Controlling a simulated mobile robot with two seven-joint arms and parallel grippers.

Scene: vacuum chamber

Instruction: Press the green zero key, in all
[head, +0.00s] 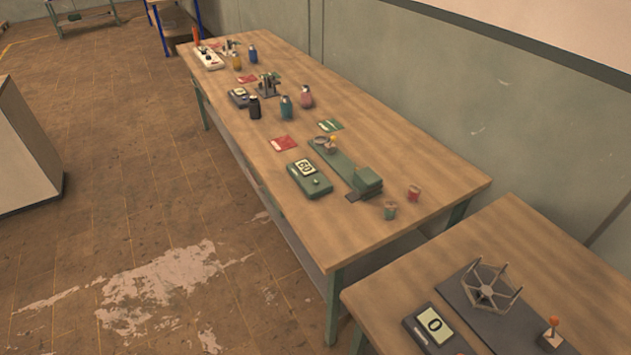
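A green box (310,190) with a lit display (305,167) lies on the long wooden table. Its display seems to read 60. A small pale round key (316,182) sits on its top beside the display; its colour and any marking are too small to tell. A dark box (412,325) with a display (434,320) reading 0 lies on the nearer table, cut off by the bottom edge, with a red spot near its lower end. I cannot tell for certain which key is the green zero key. Neither of my grippers is in view.
The long table (430,165) also bears a green fixture (345,165) with an orange knob, red and green cards, several bottles and small cups. A grey frame (491,288) and an orange-knobbed lever (552,328) stand on the nearer table. Floor (130,180) is open at the left.

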